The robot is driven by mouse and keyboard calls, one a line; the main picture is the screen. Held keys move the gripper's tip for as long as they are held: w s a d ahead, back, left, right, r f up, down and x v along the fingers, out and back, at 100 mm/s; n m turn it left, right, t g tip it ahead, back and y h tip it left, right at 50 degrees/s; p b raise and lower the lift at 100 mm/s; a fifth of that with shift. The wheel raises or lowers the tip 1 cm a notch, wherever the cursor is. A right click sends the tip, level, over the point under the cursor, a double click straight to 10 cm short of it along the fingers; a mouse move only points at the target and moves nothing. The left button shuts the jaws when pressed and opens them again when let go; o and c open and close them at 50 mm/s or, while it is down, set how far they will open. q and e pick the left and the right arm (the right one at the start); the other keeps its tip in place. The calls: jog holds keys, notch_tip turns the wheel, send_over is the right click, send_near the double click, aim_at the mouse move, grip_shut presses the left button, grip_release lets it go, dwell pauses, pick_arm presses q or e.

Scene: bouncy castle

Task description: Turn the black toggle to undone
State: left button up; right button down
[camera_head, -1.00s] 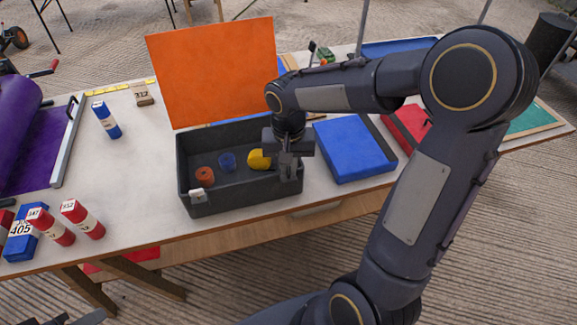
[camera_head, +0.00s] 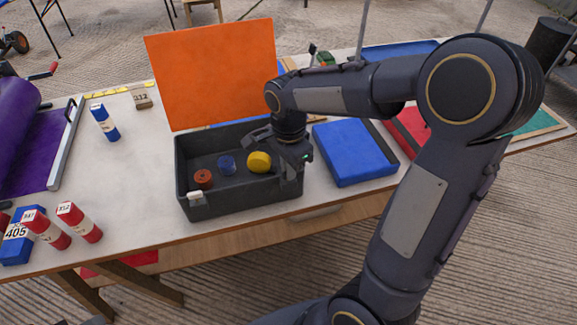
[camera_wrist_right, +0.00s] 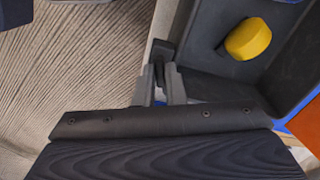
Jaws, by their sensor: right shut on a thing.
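The black toggle (camera_wrist_right: 163,50) is a small dark piece at the box's rim in the right wrist view. My right gripper (camera_wrist_right: 160,82) is shut on it, with one grey finger on each side. In the head view the right gripper (camera_head: 290,165) is at the front right corner of the dark grey box (camera_head: 240,206) and hides the toggle there. The box stands on the table with its orange lid (camera_head: 212,72) raised. A white toggle (camera_head: 196,197) is at its front left corner. My left gripper does not show clearly.
In the box lie a yellow piece (camera_head: 259,162), a blue piece (camera_head: 227,165) and an orange-brown piece (camera_head: 203,179). A blue case (camera_head: 352,152) is close on the right.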

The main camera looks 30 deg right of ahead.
jog(key=shift+r+m, duration=0.1)
jog(key=shift+m, duration=1.9)
jog(key=c, duration=1.5)
grip_release()
jog(key=shift+r+p, duration=0.5)
jog(key=shift+r, duration=3.35)
